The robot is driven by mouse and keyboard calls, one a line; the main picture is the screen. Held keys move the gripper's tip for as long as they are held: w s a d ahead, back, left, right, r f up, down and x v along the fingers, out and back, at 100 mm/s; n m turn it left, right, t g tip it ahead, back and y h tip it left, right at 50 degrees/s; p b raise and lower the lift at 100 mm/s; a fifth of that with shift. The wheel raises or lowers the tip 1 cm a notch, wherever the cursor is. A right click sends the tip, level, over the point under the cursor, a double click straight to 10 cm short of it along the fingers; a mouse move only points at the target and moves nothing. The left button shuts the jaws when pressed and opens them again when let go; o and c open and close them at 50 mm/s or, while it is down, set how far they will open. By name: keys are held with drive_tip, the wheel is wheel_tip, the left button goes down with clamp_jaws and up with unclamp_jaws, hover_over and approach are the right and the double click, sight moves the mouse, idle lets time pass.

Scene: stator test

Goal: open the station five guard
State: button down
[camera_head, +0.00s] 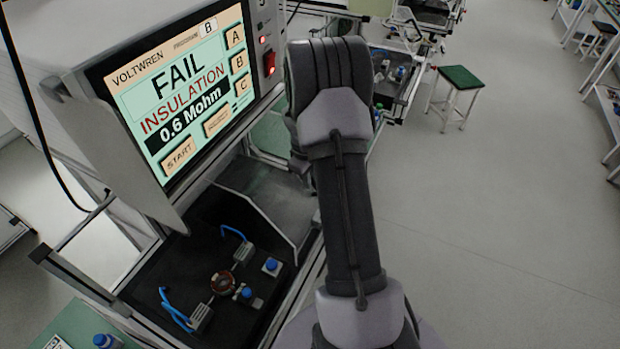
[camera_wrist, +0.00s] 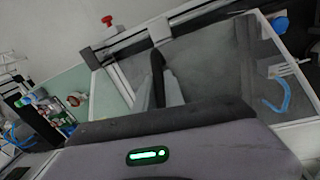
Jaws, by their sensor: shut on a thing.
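The station guard shows in the wrist view as a greyish see-through panel (camera_wrist: 215,62) with a pale frame. My gripper (camera_wrist: 157,74) is shut on a dark upright handle (camera_wrist: 157,60) at the guard's frame. A grey, see-through panel (camera_head: 276,203) also stands beside the test bay in the head view; how far the guard is open I cannot tell. My gripper is hidden behind my own arm in the head view. In the bay, a copper-coloured stator (camera_head: 222,283) sits between two clamps with blue leads (camera_head: 175,310).
A green-topped stool (camera_head: 460,77) stands farther back. The floor (camera_head: 490,220) to the right is clear.

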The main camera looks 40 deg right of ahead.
drive_tip(key=c, duration=1.7)
unclamp_jaws()
drive_tip(key=r, duration=0.5)
drive_tip(key=a+r+p, duration=0.1)
drive_tip(key=r, duration=0.5)
drive_tip(key=a+r+p, duration=0.1)
drive_tip(key=r, duration=0.5)
drive_tip(key=shift+s+a+r, duration=0.15)
drive_tip(key=shift+s, duration=0.05)
drive_tip(key=shift+a, duration=0.1)
